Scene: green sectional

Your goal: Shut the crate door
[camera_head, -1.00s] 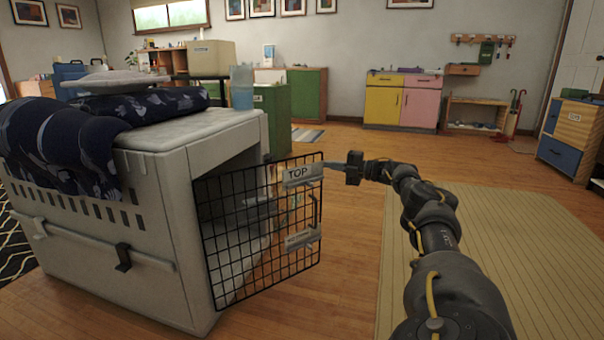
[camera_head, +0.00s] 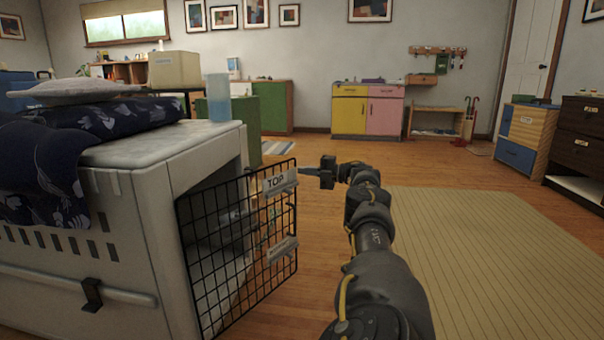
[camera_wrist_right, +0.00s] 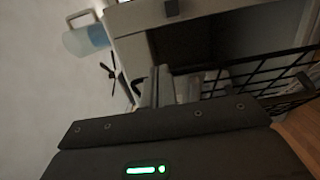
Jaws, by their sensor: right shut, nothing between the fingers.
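The grey pet crate (camera_head: 140,195) stands at the left in the head view, and its front opening shows dark inside. Its black wire door (camera_head: 240,245) is swung partly open, with a "TOP" label (camera_head: 281,183) near its upper free corner. My right gripper (camera_head: 305,172) is shut and empty at the door's upper free corner, on the far side of the mesh's edge; I cannot tell if it touches. In the right wrist view the wire door (camera_wrist_right: 285,75) shows at the right and the crate (camera_wrist_right: 150,18) above the gripper. My left gripper is not in view.
A beige rug (camera_head: 480,255) lies at the right. The wooden floor between door and cabinets is clear.

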